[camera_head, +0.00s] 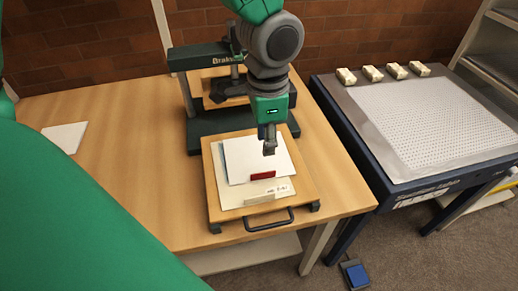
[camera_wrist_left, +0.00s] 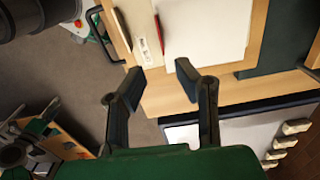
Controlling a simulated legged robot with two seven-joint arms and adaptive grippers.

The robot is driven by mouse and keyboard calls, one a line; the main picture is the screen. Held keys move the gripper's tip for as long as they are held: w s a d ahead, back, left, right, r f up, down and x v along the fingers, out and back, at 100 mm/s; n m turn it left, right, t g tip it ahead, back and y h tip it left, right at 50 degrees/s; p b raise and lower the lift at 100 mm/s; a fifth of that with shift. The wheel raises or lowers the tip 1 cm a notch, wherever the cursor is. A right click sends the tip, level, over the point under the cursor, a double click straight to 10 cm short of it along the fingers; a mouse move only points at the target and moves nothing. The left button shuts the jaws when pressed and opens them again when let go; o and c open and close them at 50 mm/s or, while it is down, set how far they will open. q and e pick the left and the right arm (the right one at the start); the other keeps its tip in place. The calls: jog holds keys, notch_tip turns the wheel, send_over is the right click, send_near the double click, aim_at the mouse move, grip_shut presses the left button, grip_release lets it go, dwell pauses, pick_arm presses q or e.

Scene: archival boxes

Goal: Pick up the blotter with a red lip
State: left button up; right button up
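The blotter with a red lip is a white sheet (camera_head: 247,160) with a red strip (camera_head: 262,176) on its near edge. It lies on a stack on a wooden board (camera_head: 215,190) with a black handle. In the left wrist view the white sheet (camera_wrist_left: 207,30) and the red strip (camera_wrist_left: 160,33) show at the top. My left gripper (camera_head: 269,147) hangs over the right part of the sheet; its height above it is hard to judge. In the left wrist view its fingers (camera_wrist_left: 160,82) are apart with nothing between them. My right gripper is not seen.
A cream sheet with a label (camera_head: 280,190) and a pale lip shows under the blotter. A dark press (camera_head: 195,130) stands behind the board. A white sheet (camera_head: 66,136) lies at the left of the table. A perforated table (camera_head: 440,120) with several small blocks stands at the right.

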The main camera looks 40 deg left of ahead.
pick_arm(q)
send_over(267, 173)
jog(key=f, duration=0.5)
jog(key=shift+s+a+f+b, duration=0.15)
jog(key=shift+a+f+b, duration=0.05)
jog(key=shift+a+b, duration=0.2)
jog(key=shift+d+f, duration=0.3)
jog(key=shift+f, duration=0.55)
jog(key=f, duration=0.2)
jog(key=f+b, duration=0.1)
jog(key=shift+w+f, duration=0.2)
jog(key=shift+f, duration=0.15)
jog(key=shift+w+f, duration=0.1)
jog(key=shift+f, duration=0.25)
grip_shut()
